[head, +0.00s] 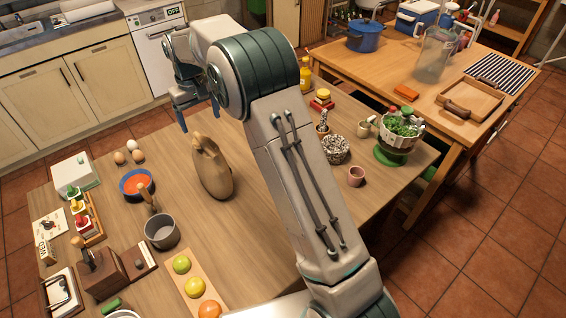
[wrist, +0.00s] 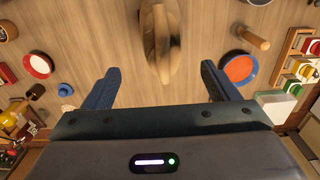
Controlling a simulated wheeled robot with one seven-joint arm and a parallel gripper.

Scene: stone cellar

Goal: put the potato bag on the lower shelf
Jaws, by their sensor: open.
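In the wrist view the bag (wrist: 158,45) lies ahead of my gripper, roughly centred between the fingers. My gripper (head: 197,110) is above the table, up and to the left of the bag in the head view. Its two blue fingers (wrist: 160,72) are spread wide with nothing held between them. A wooden shelf unit (head: 515,32) stands at the far top right, partly cut off; I cannot tell whether it is the shelf meant.
Left of the bag are an orange-filled bowl (head: 136,184), eggs (head: 120,157) and a grey pot (head: 161,231). Fruit (head: 195,287) lies in front. A second table (head: 370,70) is behind.

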